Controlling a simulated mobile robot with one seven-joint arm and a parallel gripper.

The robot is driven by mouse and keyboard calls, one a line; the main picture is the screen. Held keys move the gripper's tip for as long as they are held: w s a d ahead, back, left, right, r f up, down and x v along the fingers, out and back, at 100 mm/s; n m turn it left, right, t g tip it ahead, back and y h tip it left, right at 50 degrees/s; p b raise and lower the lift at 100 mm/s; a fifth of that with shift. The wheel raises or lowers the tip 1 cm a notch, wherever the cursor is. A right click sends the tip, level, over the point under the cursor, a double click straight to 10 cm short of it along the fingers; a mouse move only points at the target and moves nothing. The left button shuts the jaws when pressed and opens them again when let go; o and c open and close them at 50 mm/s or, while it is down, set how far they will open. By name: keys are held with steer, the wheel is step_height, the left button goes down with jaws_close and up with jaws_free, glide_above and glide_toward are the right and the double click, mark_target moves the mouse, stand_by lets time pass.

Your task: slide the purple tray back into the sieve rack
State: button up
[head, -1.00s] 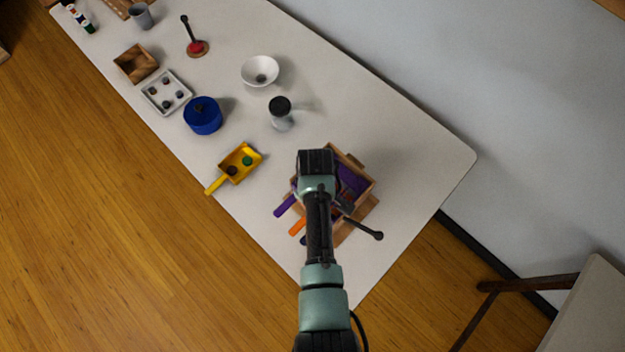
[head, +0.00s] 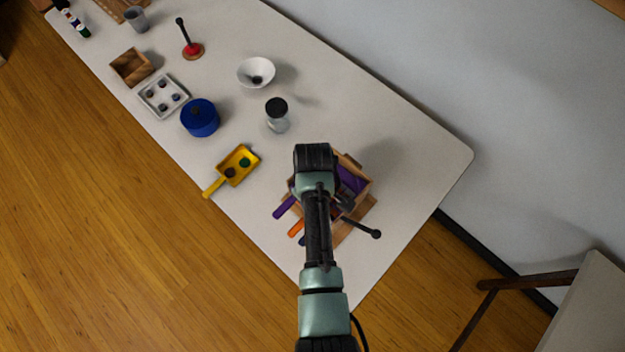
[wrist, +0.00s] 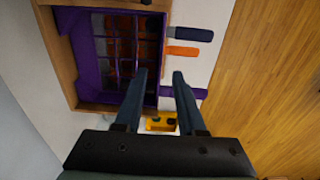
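The wooden sieve rack (head: 368,204) stands near the table's right end, partly hidden by my arm. The purple tray (head: 352,180) shows in its top, with its purple handle (head: 284,206) sticking out to the left. In the wrist view, the purple tray (wrist: 88,62) shows its grid inside the wooden rack frame (wrist: 62,62), and its handle (wrist: 196,93) passes behind one finger. My gripper (wrist: 160,76) is open, its fingers apart above the handle side of the rack. I see nothing held. The head view hides the fingertips.
An orange handle (wrist: 183,51) and a dark handle (wrist: 192,34) stick out beside the purple one. A yellow scoop (head: 237,166) and a black-lidded jar (head: 277,116) stand nearby. A black-knobbed rod (head: 362,228) lies close to the rack's right side.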

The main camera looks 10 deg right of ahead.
step_height(320, 180, up, 10)
steer(key=b, duration=0.1)
steer(key=shift+s+r, duration=0.15)
steer(key=shift+r, duration=0.1)
steer(key=w+r+m+t+h+b, duration=0.1)
steer(key=w+r+m+t+b, duration=0.25)
steer(key=w+r+t, duration=1)
steer(key=w+a+r+t+b, duration=0.1)
steer(key=w+r, duration=0.1)
steer(key=r, duration=0.7)
steer(key=w+a+r+b, duration=0.1)
steer(key=w+r, duration=0.1)
steer(key=r, duration=0.6)
steer(key=s+a+r+m+t+b, duration=0.1)
steer(key=s+r+t, duration=0.5)
steer(key=r, duration=0.8)
steer(key=s+a+r+m+t+b, duration=0.1)
steer(key=s+a+r+m+t, duration=0.1)
steer(key=s+r+t, duration=0.4)
steer(key=s+r, duration=0.4)
steer(key=r, duration=0.3)
steer(key=shift+s+r+m+y+b, duration=0.3)
steer(key=shift+s+r+m+y, duration=0.05)
steer(key=shift+y, duration=0.05)
